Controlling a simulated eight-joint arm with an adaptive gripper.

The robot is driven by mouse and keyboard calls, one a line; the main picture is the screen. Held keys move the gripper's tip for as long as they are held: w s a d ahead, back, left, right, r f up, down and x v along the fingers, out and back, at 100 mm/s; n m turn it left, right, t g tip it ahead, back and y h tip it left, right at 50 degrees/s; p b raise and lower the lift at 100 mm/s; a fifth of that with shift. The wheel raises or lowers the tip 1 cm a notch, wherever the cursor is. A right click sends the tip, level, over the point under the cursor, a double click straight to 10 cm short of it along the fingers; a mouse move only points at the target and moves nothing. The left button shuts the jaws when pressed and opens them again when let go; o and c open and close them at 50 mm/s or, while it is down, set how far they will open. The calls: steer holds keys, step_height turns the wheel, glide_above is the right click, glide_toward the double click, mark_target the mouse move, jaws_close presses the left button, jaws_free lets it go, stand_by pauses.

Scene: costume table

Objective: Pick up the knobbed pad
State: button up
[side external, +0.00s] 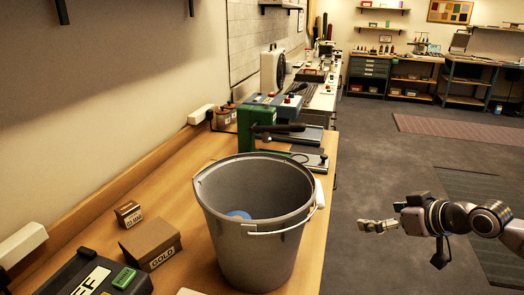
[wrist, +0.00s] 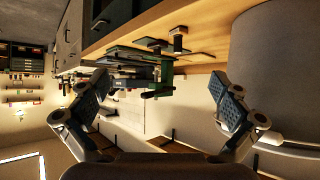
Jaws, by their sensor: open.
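I cannot make out for sure which thing is the knobbed pad. A rounded blue thing (side external: 238,215) lies inside the grey bucket (side external: 275,238), mostly hidden by the wall; I cannot tell whether it has a knob. The bucket stands on the wooden table (side external: 190,235) and also fills the right of the wrist view (wrist: 275,60). My gripper (side external: 362,225) is right of the bucket, past the table edge and over the floor. In the wrist view my gripper (wrist: 160,82) has its fingers wide apart with nothing held between them.
A green machine (side external: 262,122) stands behind the bucket. It also shows in the wrist view (wrist: 158,75). A brown box (side external: 150,240), a smaller box (side external: 128,213) and a black case (side external: 85,275) are at the front left. The bucket's handle (side external: 285,228) hangs on its near side.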

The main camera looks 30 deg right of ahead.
steer(key=s+g, duration=0.2)
steer(key=s, duration=0.1)
steer(key=s+f+g, duration=0.1)
steer(key=shift+s+a+g, duration=0.25)
steer(key=shift+a+g, duration=0.1)
steer(key=shift+g, duration=0.05)
steer(key=c, duration=0.6)
steer(key=shift+c, duration=0.2)
step_height(320, 180, up, 6)
steer(key=r, duration=0.1)
steer(key=w+r+m+g+h, duration=0.15)
steer(key=w+r+m, duration=0.35)
steer(key=w, duration=1)
steer(key=w+f+m+g, duration=0.2)
steer(key=w, duration=1.1)
steer(key=shift+w+d+f+m+g+h, duration=0.1)
steer(key=shift+w+d+f+m+h, duration=0.25)
steer(key=shift+w+f, duration=1.95)
steer(key=shift+w+d+f+m+g+h, duration=0.15)
steer(key=shift+w+f+m, duration=0.35)
steer(key=shift+f, duration=3.6)
steer(key=shift+w+d+f+m+h, duration=0.25)
steer(key=shift+w+f, duration=1.15)
steer(key=shift+f, duration=1.8)
